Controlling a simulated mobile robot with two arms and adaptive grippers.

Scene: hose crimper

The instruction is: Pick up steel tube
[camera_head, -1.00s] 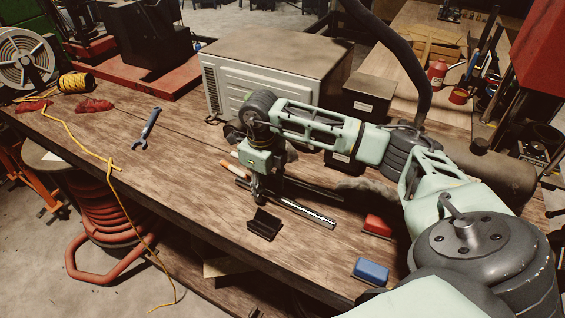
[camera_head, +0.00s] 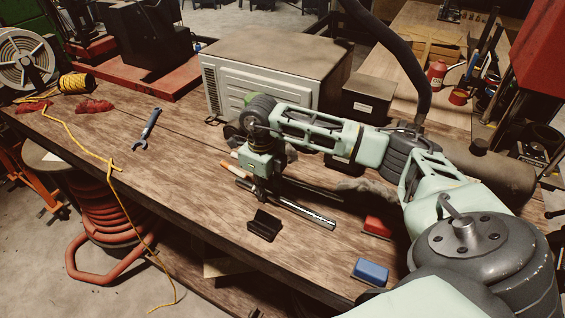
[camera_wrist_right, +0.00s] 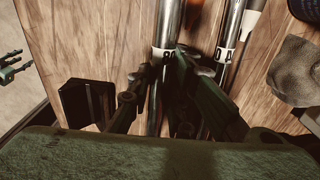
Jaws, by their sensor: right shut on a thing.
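A shiny steel tube (camera_head: 308,215) lies on the wooden bench, running from under my right gripper (camera_head: 260,190) towards the lower right. The right gripper points down at the tube's left part. In the right wrist view the gripper (camera_wrist_right: 155,88) is shut on the steel tube (camera_wrist_right: 169,28), with one dark finger on each side. Its fingers hide part of the tube. Another shiny tube (camera_wrist_right: 232,30) lies just to the right. A pale green forked part at the left edge may be my left gripper (camera_wrist_right: 13,66); its state is unclear.
A black holder (camera_head: 264,225) stands close in front of the gripper; it also shows in the wrist view (camera_wrist_right: 82,103). A grey cloth (camera_wrist_right: 297,70) lies to the right. Red (camera_head: 377,226) and blue (camera_head: 370,271) blocks lie near the right arm.

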